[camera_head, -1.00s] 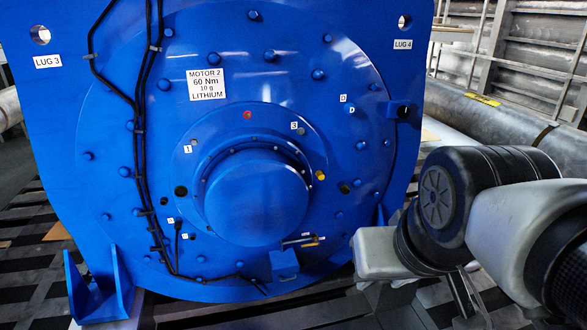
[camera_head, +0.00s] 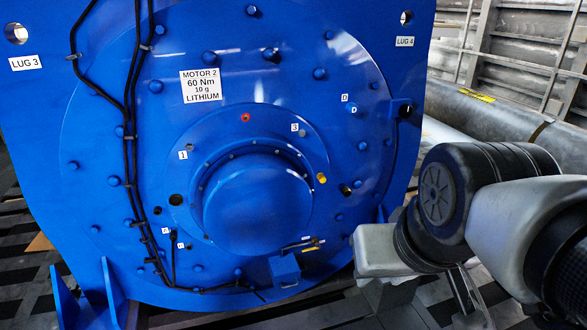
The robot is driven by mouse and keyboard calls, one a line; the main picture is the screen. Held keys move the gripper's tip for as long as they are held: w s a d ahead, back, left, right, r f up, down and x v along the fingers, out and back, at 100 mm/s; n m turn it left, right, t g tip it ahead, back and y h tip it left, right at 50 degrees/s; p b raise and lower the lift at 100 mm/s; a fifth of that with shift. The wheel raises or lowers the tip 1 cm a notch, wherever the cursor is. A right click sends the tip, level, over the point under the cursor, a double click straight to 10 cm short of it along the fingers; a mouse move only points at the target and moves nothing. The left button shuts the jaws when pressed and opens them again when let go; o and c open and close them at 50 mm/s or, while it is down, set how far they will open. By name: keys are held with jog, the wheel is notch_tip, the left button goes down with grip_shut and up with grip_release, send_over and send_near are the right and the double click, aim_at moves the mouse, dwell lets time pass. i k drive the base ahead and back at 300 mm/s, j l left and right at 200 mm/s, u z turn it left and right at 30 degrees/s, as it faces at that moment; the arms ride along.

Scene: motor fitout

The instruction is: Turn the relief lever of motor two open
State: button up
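Motor two (camera_head: 100,170) is a large blue upright plate and drum facing me, with a white label (camera_head: 200,87) reading MOTOR 2, 60 Nm, 10 g LITHIUM. A small dark lever with a yellowish part (camera_head: 302,245), which looks like the relief lever, sits at the lower right of the central hub (camera_head: 257,205), above a blue box-like bracket (camera_head: 285,270). It points to the right, nearly level. My arm comes in from the right, and its white end part (camera_head: 382,250) is right of the lever and apart from it in the picture. My gripper's fingers cannot be made out clearly.
Black cables (camera_head: 133,130) run down the motor's left side. A yellow fitting (camera_head: 321,178) and a red plug (camera_head: 245,117) are on the flange. A grey pipe (camera_head: 490,125) lies behind at the right. A blue foot bracket (camera_head: 110,295) stands at lower left.

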aim_at(317, 247)
jog(key=k, duration=0.9)
jog(key=i+l+u, duration=0.1)
jog(key=i, duration=0.45)
jog(key=i+l+u, duration=0.1)
jog(key=i+l, duration=0.15)
jog(key=i, duration=0.25)
jog(key=i+l+u, duration=0.1)
jog(key=i, duration=0.45)
jog(key=i+l+u, duration=0.1)
jog(key=i+l, duration=0.3)
jog(key=i+l+u, duration=0.1)
jog(key=i+l, duration=0.2)
jog(key=i, duration=0.3)
